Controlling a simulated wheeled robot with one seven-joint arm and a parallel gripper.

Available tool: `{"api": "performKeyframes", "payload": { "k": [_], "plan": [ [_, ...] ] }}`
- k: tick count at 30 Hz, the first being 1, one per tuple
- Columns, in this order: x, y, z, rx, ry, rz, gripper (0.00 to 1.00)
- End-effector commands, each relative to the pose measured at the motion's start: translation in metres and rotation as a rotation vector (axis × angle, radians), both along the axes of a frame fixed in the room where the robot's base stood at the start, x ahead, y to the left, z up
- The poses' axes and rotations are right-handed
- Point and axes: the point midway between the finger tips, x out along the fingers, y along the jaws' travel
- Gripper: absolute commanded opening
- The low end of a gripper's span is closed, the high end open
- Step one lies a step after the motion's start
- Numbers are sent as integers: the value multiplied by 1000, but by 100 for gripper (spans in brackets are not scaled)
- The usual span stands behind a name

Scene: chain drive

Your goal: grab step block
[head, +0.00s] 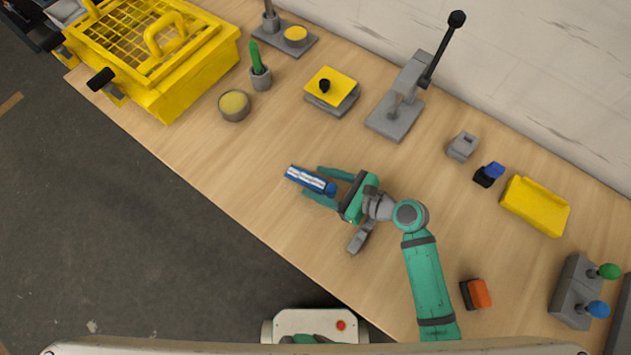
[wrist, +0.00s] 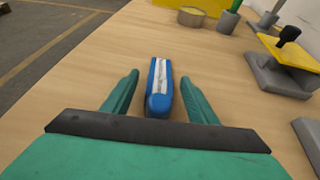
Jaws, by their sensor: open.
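A small grey block with a step-like top (head: 462,146) sits on the bench right of centre in the head view; it looks like the step block, but it is too small to be sure. The wrist view does not show it. My gripper (head: 313,182) is open, well to the left of that block, with its fingers on either side of a blue stapler-like thing with a pale top strip (head: 302,177). In the wrist view this blue thing (wrist: 159,100) lies between the spread fingers (wrist: 160,79), with gaps on both sides.
A yellow cage-like box (head: 190,85), a round tin (head: 234,106) and a yellow-topped fixture (head: 331,90) stand to the left. A grey lever press (head: 398,108) stands behind. A blue-topped piece (head: 489,174) and a yellow tray (head: 535,206) lie right of the grey block.

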Motion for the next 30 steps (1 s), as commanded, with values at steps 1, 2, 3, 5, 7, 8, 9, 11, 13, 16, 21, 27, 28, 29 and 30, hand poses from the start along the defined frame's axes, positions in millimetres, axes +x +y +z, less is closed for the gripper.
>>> {"api": "performKeyframes", "payload": {
  "k": [1, 2, 3, 5, 7, 8, 9, 11, 13, 16, 21, 27, 28, 29, 30],
  "plan": [
    [3, 6, -2, 0, 0, 2, 53],
    [4, 8, -3, 1, -1, 1, 53],
    [6, 10, -4, 1, -1, 0, 53],
    [7, 12, -5, 1, -1, 0, 53],
    [8, 13, -6, 0, 0, -1, 53],
    [8, 13, -6, 0, 0, -1, 53],
    [8, 13, -6, 0, 0, -1, 53],
    [8, 12, -6, 0, 0, -1, 53],
    [8, 12, -6, 0, 0, -1, 46],
    [8, 12, -6, 0, 0, -1, 22],
    [8, 12, -5, 0, -1, -2, 0],
    [8, 12, -4, 0, -1, -2, 0],
    [8, 12, -4, 0, -2, -1, 0],
    [8, 12, -3, 0, -2, -1, 0],
    [8, 12, -1, 1, -2, -1, 0]
  ]
}}
